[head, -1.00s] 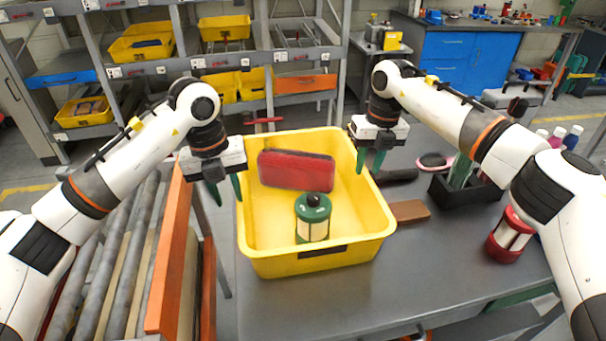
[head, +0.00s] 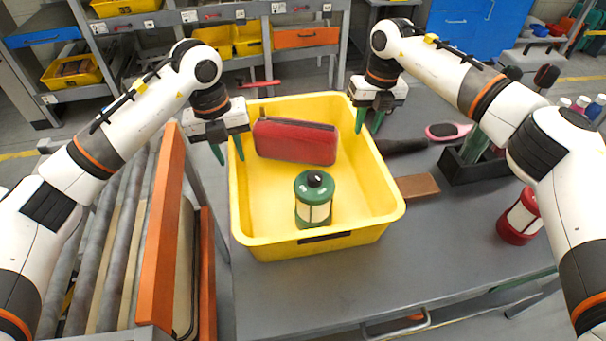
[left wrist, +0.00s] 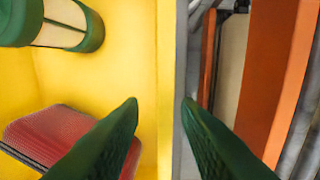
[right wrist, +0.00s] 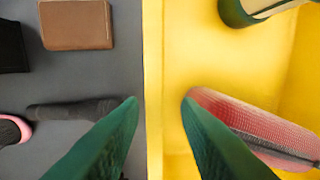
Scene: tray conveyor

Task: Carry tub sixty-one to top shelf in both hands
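The yellow tub (head: 270,246) stands upright on the grey table. A red case (head: 295,142) and a green lantern (head: 313,200) are inside it. My left gripper (head: 230,159) is open at the tub's left rim. In the left wrist view its fingers (left wrist: 160,100) lie on either side of the rim (left wrist: 166,60). My right gripper (head: 368,130) is open at the right rim. In the right wrist view its fingers (right wrist: 160,100) lie on either side of the rim (right wrist: 152,60). I cannot tell how far down the fingers reach. Neither gripper holds anything.
A roller conveyor with an orange side board (head: 168,230) is at left. Shelving with yellow bins (head: 247,38) stands behind. Right of the tub are a brown block (head: 418,187), a black holder (head: 470,170) and a red lantern (head: 519,218). The table front is clear.

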